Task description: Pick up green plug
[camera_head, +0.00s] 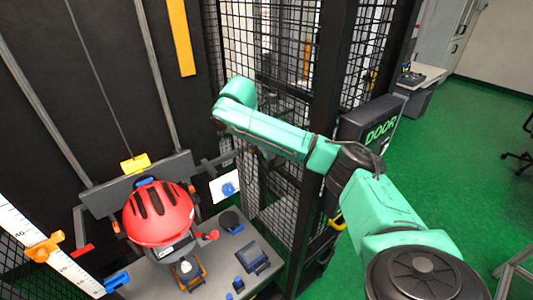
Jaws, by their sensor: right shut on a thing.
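My right arm comes in from the lower right and reaches across the wire cage. The far end of my right arm (236,92) is up by the mesh, above and right of the red helmet. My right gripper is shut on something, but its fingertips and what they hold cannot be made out. I cannot pick out a green plug for certain in this view. My left gripper is not in view.
A black box marked DOOR (372,126) is fixed by the dark cage post (338,75). Green floor (470,150) is open at right.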

